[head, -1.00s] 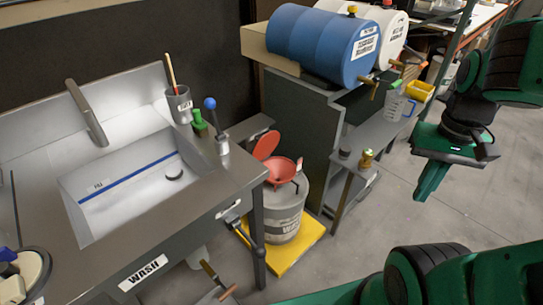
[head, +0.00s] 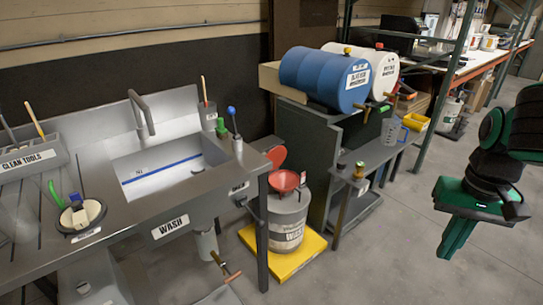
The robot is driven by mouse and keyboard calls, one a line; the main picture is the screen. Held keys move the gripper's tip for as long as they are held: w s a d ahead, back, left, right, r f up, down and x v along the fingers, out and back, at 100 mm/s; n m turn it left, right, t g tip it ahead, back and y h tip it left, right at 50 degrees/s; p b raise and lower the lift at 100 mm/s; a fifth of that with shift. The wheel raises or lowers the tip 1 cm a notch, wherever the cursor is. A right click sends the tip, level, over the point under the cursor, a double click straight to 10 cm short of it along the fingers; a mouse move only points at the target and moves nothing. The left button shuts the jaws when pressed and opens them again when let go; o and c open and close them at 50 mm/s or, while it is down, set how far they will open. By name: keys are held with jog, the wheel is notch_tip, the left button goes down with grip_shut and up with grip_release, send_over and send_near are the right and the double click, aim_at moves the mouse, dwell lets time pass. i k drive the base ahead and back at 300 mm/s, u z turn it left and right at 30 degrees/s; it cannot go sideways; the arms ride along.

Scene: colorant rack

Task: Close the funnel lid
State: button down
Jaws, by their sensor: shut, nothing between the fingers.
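The red funnel (head: 285,181) sits on top of a grey waste drum (head: 287,218). Its round red lid (head: 277,157) stands raised behind it, tilted open at the upper left of the funnel. The drum stands on a yellow platform (head: 285,262) on the floor, just right of the wash sink. My gripper (head: 455,244) hangs at the right of the head view, pointing down. It is well apart from the funnel and lid, with the shelf and open floor between. Its fingers are together and hold nothing.
The wash bench (head: 170,228) stands left of the drum, its leg close by. A low grey shelf (head: 370,155) with a measuring jug (head: 390,131) stands right of the drum. Blue and white barrels lie above. The floor (head: 385,265) between drum and gripper is clear.

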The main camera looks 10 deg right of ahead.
aim_at(277, 154)
jog(key=u, duration=0.1)
jog(key=k, duration=0.3)
jog(key=z, duration=0.55)
jog(key=i, duration=1.85)
jog(key=u, duration=0.85)
